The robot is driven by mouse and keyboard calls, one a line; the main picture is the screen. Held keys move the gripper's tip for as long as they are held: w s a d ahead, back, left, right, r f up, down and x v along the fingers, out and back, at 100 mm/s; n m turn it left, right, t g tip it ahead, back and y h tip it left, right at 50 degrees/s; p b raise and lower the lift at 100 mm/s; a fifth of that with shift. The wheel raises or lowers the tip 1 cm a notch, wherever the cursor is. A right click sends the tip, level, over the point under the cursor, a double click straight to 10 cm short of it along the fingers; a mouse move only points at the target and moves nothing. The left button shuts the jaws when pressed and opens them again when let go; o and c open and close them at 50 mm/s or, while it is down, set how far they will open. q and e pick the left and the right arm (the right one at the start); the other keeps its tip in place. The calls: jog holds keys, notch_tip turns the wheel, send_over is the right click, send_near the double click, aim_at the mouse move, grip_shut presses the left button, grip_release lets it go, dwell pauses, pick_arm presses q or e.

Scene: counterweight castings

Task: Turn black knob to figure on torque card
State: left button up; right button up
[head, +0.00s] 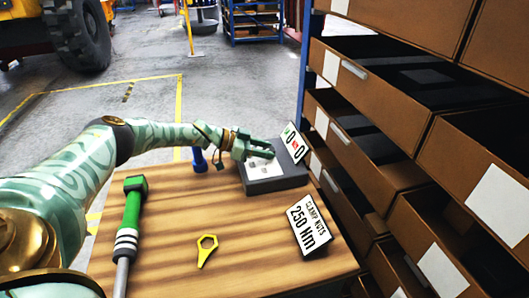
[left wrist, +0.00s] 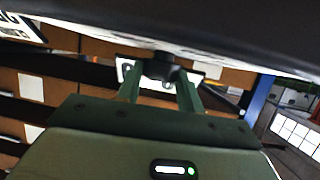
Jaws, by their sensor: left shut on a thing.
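The torque card (head: 308,225) stands tilted at the table's right edge and reads "CLAMP NUTS 250 Nm". A dark grey box (head: 277,184) sits at the table's far right corner, with a tilted white panel (head: 293,143) bearing dark round marks and small green and red marks. My left gripper (head: 262,149) is over this box. In the left wrist view its two fingers (left wrist: 158,74) are shut on the black knob (left wrist: 160,64), one on each side. In the head view the knob is hidden by the gripper. The knob's setting cannot be read. My right gripper is out of view.
A green-handled tool (head: 131,215) lies on the left of the wooden table (head: 170,265). A yellow ring spanner (head: 206,250) lies near the front middle. A small blue object (head: 198,160) stands at the back edge. Open cardboard drawers (head: 365,125) line the right side.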

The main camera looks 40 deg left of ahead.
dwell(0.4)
pick_arm(q)
jog(key=o, duration=1)
jog(key=p+v, duration=0.3)
jog(key=v, duration=1.3)
jog(key=shift+a, duration=0.2)
jog(key=shift+r, duration=0.1)
